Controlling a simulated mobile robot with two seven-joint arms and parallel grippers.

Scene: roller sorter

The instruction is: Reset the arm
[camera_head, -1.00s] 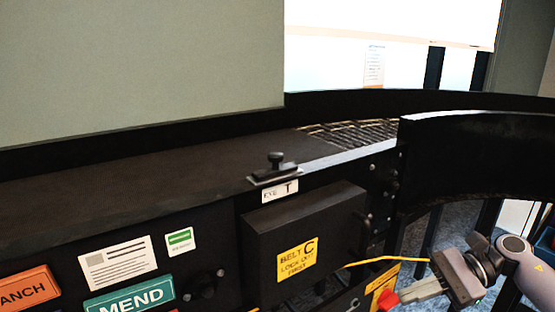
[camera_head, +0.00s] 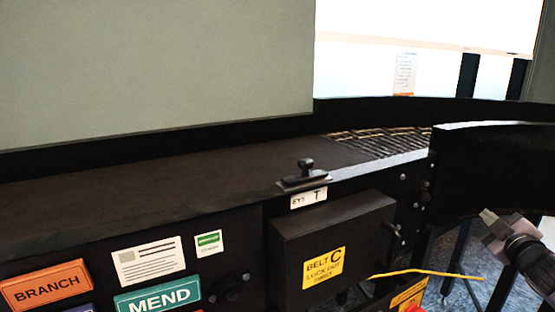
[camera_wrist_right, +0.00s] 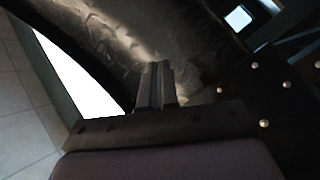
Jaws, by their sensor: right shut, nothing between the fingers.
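My right gripper (camera_head: 487,216) is at the right of the head view, in front of the black curved guard of the sorter. Its fingers point up and to the left, and it is shut with nothing between them. In the right wrist view the shut fingers (camera_wrist_right: 155,82) stand close together before a dark, scuffed curved surface. Whether they touch that surface I cannot tell. My left gripper is not in view.
The black conveyor belt (camera_head: 150,185) runs to a roller curve (camera_head: 380,142). A black curved guard (camera_head: 495,170) is close to my right gripper. A black box (camera_head: 335,235) with a yellow "BELT C" label, a yellow cord (camera_head: 425,272) and a red part (camera_head: 414,309) are nearby. BRANCH (camera_head: 45,286) and MEND (camera_head: 158,298) signs are at lower left.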

